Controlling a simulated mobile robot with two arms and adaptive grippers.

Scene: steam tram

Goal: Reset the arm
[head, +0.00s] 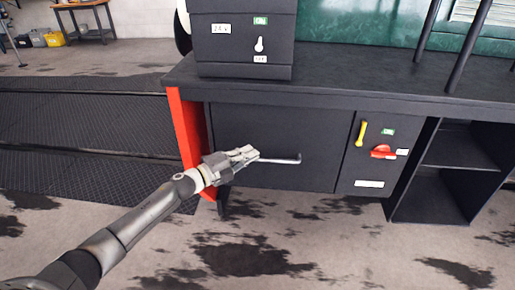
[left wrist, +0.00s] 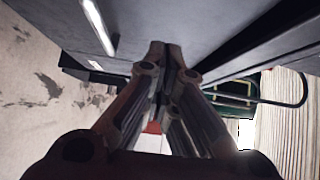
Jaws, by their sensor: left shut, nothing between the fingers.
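My left gripper (head: 246,156) reaches in from the lower left in the head view. It is in front of the dark cabinet door (head: 285,130), close to the left end of the door's metal bar handle (head: 280,160). In the left wrist view its fingers (left wrist: 165,60) are together with nothing between them. The handle also shows in the left wrist view (left wrist: 98,27), to the left of the fingers and apart from them. My right gripper is in neither view.
A red side panel (head: 187,130) stands left of the door. A panel with a yellow lever (head: 361,133) and a red knob (head: 382,151) is to the right, beside open shelves (head: 455,165). A dark box (head: 243,40) stands on the counter. The stained floor (head: 300,245) in front is free.

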